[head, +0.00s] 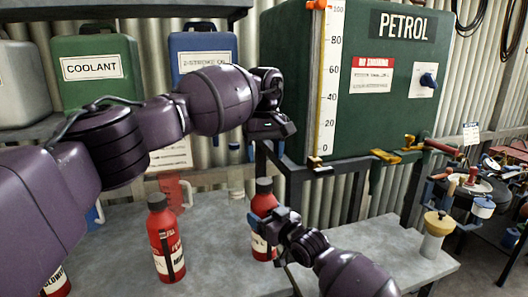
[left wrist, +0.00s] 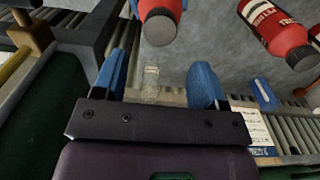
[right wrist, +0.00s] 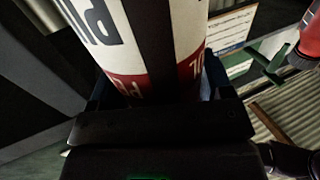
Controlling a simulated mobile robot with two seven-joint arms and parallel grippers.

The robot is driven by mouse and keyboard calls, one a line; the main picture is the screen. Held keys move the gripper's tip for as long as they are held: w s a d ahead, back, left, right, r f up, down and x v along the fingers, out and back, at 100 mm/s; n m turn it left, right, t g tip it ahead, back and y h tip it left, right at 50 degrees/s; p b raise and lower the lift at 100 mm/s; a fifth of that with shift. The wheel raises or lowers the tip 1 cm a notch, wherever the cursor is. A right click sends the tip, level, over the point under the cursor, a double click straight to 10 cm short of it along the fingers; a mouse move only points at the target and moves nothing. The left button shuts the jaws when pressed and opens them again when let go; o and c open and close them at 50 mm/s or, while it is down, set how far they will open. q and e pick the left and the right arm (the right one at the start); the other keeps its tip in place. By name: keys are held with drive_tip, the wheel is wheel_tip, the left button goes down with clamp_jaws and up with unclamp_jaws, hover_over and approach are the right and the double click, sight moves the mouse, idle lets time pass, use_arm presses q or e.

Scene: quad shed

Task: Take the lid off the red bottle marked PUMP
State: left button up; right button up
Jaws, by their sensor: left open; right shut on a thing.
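The red bottle with a black lid (head: 263,186) stands upright on the grey bench. In the right wrist view its white label (right wrist: 100,55) shows large letters that seem to begin "PU". My right gripper (head: 283,221) is shut around the bottle's body below the lid. My left gripper (head: 271,127) is above the bottle, apart from it; its fingers are hidden in the head view. In the left wrist view, its blue fingers (left wrist: 165,85) are spread and empty. The dark lid (left wrist: 160,28) lies beyond their tips, near the top edge.
Another red bottle (head: 166,240) stands left on the bench (head: 215,262), and part of a third (head: 57,284) shows at lower left. The green petrol tank (head: 350,95) stands behind on a frame. A yellow-topped container (head: 436,235) stands on the right.

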sight(264, 181)
use_arm(q)
drive_tip(key=shift+f, duration=4)
drive_tip(key=shift+c, duration=0.5)
